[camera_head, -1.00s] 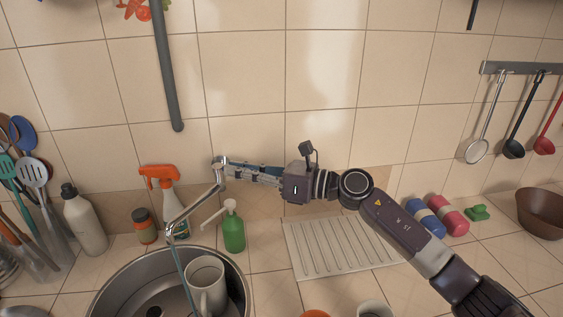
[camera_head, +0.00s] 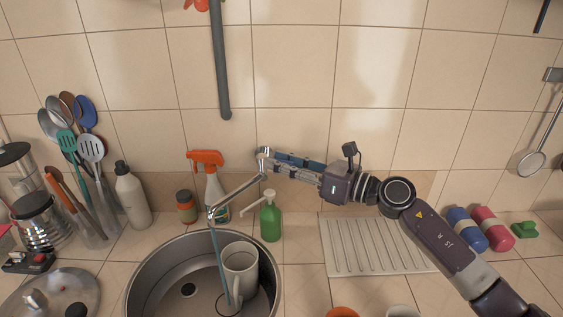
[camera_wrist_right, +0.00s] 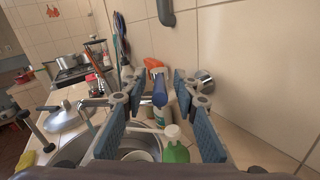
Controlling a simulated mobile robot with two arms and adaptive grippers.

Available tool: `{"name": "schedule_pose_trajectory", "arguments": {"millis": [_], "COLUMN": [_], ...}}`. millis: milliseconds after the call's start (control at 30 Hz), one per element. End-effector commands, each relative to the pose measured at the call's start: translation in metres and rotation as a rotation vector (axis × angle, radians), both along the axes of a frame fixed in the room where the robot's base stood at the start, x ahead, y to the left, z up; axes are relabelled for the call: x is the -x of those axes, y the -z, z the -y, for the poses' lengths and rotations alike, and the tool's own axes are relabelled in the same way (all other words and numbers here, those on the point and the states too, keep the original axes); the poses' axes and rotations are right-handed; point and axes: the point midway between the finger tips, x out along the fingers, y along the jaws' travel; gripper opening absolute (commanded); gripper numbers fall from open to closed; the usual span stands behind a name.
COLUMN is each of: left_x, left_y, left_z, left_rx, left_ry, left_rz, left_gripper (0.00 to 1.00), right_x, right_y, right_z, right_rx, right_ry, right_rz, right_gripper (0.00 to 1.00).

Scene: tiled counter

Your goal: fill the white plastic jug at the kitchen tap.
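The white jug (camera_head: 241,262) stands upright in the round steel sink (camera_head: 143,281), its opening facing up. The chrome tap (camera_head: 237,192) reaches over the sink from the wall side. A thin bluish stream (camera_head: 219,258) runs down from its spout past the jug's left side; I cannot tell whether it enters the jug. My right gripper (camera_head: 276,163) is at the tap's upper end by the wall, its fingers pointing left. In the right wrist view its blue-padded fingers (camera_wrist_right: 160,108) are spread apart, with nothing clearly held. My left gripper is not in view.
A green soap bottle (camera_head: 270,219) stands just right of the sink, below my right gripper. An orange-topped spray bottle (camera_head: 214,190), a small jar (camera_head: 186,207) and a white bottle (camera_head: 132,195) stand behind it. A ribbed drainboard (camera_head: 365,248) lies right.

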Motion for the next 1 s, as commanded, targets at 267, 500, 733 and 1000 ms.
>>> {"name": "schedule_pose_trajectory", "arguments": {"millis": [267, 500, 733, 1000], "left_x": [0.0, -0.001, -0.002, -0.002], "left_y": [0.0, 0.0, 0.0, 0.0], "left_z": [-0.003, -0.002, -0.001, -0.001], "left_rx": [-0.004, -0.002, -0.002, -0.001], "left_ry": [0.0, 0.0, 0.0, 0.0], "left_rz": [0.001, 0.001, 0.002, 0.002], "left_gripper": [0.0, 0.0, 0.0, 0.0], "right_x": [0.005, 0.026, 0.046, 0.054], "right_y": [0.001, 0.002, 0.002, 0.0], "right_z": [0.01, 0.053, 0.091, 0.107], "right_rx": [0.001, 0.003, 0.003, 0.0], "right_ry": [0.001, 0.002, 0.001, 0.0], "right_rz": [-0.001, -0.002, -0.002, 0.0], "right_gripper": [0.27, 0.27, 0.27, 0.27]}}
